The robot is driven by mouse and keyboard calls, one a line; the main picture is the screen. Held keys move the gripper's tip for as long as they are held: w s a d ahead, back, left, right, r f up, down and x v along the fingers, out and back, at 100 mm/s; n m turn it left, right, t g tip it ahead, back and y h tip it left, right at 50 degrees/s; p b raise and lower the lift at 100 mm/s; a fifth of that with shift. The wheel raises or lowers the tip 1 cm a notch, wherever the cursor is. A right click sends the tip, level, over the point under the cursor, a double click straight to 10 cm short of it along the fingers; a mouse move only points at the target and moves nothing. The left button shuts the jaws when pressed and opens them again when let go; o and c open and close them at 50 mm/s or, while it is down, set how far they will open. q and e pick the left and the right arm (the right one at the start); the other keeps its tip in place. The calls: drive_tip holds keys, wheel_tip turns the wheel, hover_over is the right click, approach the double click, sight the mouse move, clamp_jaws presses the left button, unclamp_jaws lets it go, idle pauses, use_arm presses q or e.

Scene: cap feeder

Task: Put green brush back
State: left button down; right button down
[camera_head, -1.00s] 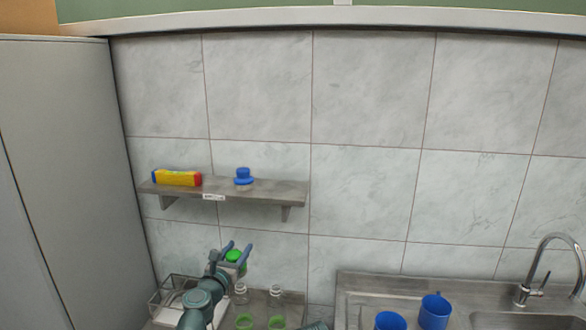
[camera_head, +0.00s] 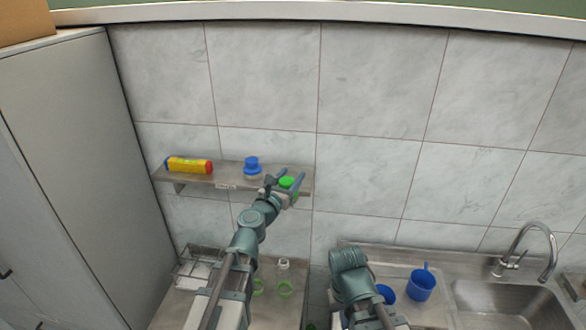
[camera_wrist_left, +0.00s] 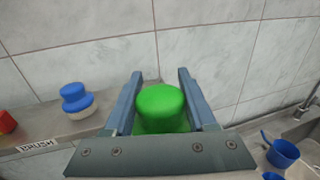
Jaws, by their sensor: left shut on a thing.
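The green brush (camera_head: 287,182) is between the fingers of my left gripper (camera_head: 291,174), at the right end of the wall shelf (camera_head: 228,172). In the left wrist view the green brush (camera_wrist_left: 161,108) fills the gap between the two fingers, its rounded green top showing. The shelf (camera_wrist_left: 58,128) is to its left there; I cannot tell whether the brush touches it. The blue brush (camera_head: 252,166) stands on the shelf left of my left gripper. My right arm shows at the lower middle, but its fingers are not visible.
A yellow packet (camera_head: 189,165) lies on the shelf's left end. The shelf's front has a label (camera_wrist_left: 37,146) reading "BRUSH". Below are a wire rack (camera_head: 197,265), clear bottles and green rings. Blue mugs (camera_head: 421,285) stand near the sink (camera_head: 500,310) at right.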

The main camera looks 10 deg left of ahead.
use_arm(q)
drive_tip(key=shift+w+d+r, duration=0.1)
drive_tip(key=shift+d+r, duration=0.15)
drive_tip(key=shift+r, duration=0.15)
drive_tip(key=w+a, duration=0.1)
drive_tip(key=w, duration=0.4)
drive_tip(key=w+a+f+b, duration=0.1)
drive_tip(key=w, duration=0.4)
drive_tip(key=w+a, duration=0.1)
drive_tip(key=w, duration=0.4)
drive_tip(key=shift+w+a+f, duration=0.1)
drive_tip(key=shift+a+f, duration=0.05)
drive_tip(key=shift+f, duration=0.1)
drive_tip(key=f+b, duration=0.1)
drive_tip(key=b, duration=0.1)
drive_tip(key=f+b, duration=0.1)
drive_tip(key=f, duration=0.1)
drive_tip(key=shift+w+f+b, duration=0.2)
drive_tip(key=shift+f+b, duration=0.1)
drive_tip(key=shift+b, duration=0.1)
drive_tip(key=shift+f, duration=0.2)
drive_tip(key=shift+c, duration=1.1)
unclamp_jaws()
drive_tip(key=shift+r, duration=0.2)
